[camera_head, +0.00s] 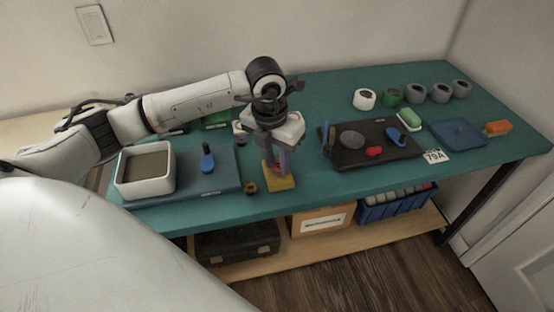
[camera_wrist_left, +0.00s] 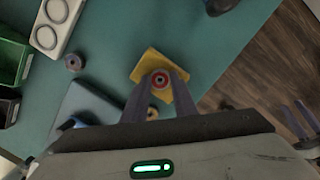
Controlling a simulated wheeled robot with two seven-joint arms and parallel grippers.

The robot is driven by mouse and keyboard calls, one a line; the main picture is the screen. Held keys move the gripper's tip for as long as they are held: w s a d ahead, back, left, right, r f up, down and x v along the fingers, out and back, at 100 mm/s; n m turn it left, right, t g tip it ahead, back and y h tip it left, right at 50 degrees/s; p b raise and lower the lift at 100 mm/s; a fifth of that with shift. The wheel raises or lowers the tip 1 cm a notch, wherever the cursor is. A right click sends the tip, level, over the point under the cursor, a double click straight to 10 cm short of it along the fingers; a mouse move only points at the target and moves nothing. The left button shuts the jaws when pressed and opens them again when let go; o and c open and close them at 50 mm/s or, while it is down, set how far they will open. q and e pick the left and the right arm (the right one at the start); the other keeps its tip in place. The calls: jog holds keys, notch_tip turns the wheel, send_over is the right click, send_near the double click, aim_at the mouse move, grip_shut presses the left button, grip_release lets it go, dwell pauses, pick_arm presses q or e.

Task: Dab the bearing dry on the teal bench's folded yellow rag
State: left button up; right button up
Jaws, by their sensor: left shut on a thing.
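My left gripper (camera_head: 279,172) points down over the folded yellow rag (camera_head: 283,184) near the bench's front edge. In the head view the fingers mostly hide the bearing. Two dark fingers, seemingly of my right gripper (camera_wrist_left: 298,117), show apart and empty at the wrist view's right edge.
The teal bench (camera_head: 330,205) also bears a white bin (camera_head: 146,190) on a blue mat, a small brass ring (camera_head: 250,187) left of the rag, and a black tray (camera_head: 375,158) with parts to the right. Several cups stand at the back right. Bare bench lies right of the rag.

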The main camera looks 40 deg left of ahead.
pick_arm(q)
jog(key=shift+s, duration=0.1)
dwell(0.3)
jog(key=shift+r+p, duration=2.1)
jog(key=shift+r, duration=0.95)
